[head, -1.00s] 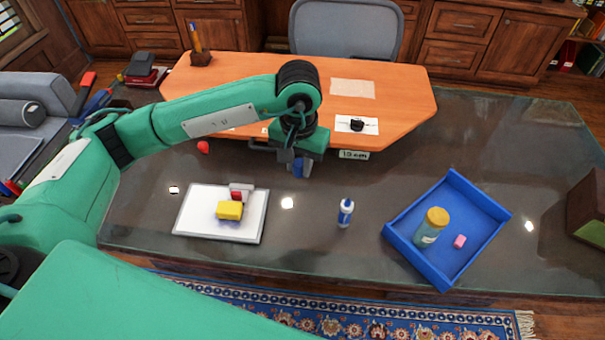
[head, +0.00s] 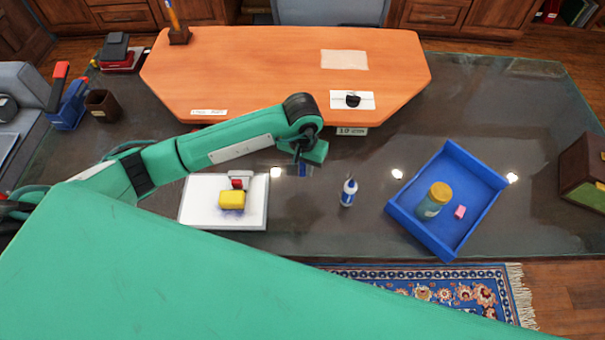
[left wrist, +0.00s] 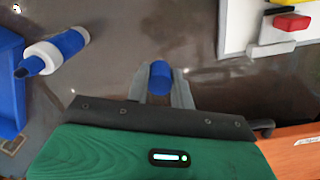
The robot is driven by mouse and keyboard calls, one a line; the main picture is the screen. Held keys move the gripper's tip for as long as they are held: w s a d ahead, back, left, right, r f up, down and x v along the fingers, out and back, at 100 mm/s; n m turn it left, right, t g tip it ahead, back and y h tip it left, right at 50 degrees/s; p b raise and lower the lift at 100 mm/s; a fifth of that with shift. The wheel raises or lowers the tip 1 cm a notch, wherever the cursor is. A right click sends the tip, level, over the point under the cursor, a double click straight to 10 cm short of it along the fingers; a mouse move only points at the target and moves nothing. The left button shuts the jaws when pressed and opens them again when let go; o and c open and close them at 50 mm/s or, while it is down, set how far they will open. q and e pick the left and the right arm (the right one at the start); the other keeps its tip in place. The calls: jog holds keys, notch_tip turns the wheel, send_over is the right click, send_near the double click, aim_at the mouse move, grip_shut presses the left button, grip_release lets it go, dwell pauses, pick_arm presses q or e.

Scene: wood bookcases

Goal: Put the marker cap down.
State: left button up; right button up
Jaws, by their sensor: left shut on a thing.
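The marker cap (left wrist: 160,77) is a short blue cylinder. In the left wrist view it sits between the two grey fingers of my left gripper (left wrist: 161,88), which is shut on it. I cannot tell whether the cap touches the glass. My right gripper is not in view.
The whiteboard (head: 245,216), bearing a yellow block (head: 232,200) and a red item, lies left of the gripper. Further right is a blue tray (head: 483,213) with a jar. The orange desk (head: 250,70) is behind.

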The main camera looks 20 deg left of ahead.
aim_at(303, 185)
pick_arm(q)
jog(key=shift+f, duration=0.55)
jog(key=shift+d+f, duration=0.1)
jog(key=shift+f, duration=0.5)
notch_tip(303, 185, down, 3)
jog(key=shift+f+p, duration=0.2)
jog(key=shift+p, duration=0.35)
jog(key=shift+f, duration=0.2)
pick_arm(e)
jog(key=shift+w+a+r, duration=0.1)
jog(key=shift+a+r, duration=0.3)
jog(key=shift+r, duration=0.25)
pick_arm(q)
jog(key=shift+f+b, duration=0.2)
jog(key=shift+b, duration=0.15)
jog(key=o, duration=1)
jog(key=shift+c, duration=0.2)
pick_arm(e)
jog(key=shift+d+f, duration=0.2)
pick_arm(q)
jog(key=shift+r, duration=0.1)
